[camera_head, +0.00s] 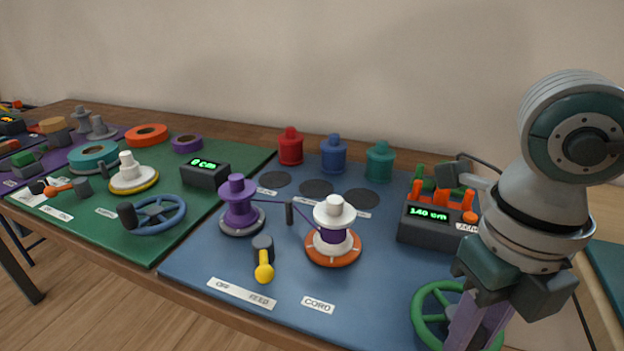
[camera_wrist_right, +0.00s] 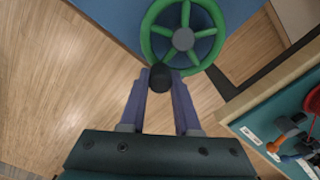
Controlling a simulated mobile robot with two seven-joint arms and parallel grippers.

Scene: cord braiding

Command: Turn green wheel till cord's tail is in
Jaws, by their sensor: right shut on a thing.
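The green wheel (camera_head: 418,308) stands at the front right of the blue mat; the right wrist view shows its spokes and rim (camera_wrist_right: 148,35). My right gripper (camera_wrist_right: 160,88) is shut on the wheel's dark knob (camera_wrist_right: 161,76) at the rim. In the head view my right gripper (camera_head: 478,325) hides part of the wheel. The purple cord (camera_head: 272,202) runs from the purple spool (camera_head: 238,205) past a dark post to the white spool (camera_head: 335,212) on an orange base, where purple windings show. The cord's tail cannot be made out. My left gripper is out of view.
A display (camera_head: 428,222) reads 140 cm. A yellow-handled lever (camera_head: 264,270) points towards the FEED label. Red, blue and teal spools (camera_head: 333,155) stand at the back. A green mat with a blue wheel (camera_head: 160,214) lies to the left.

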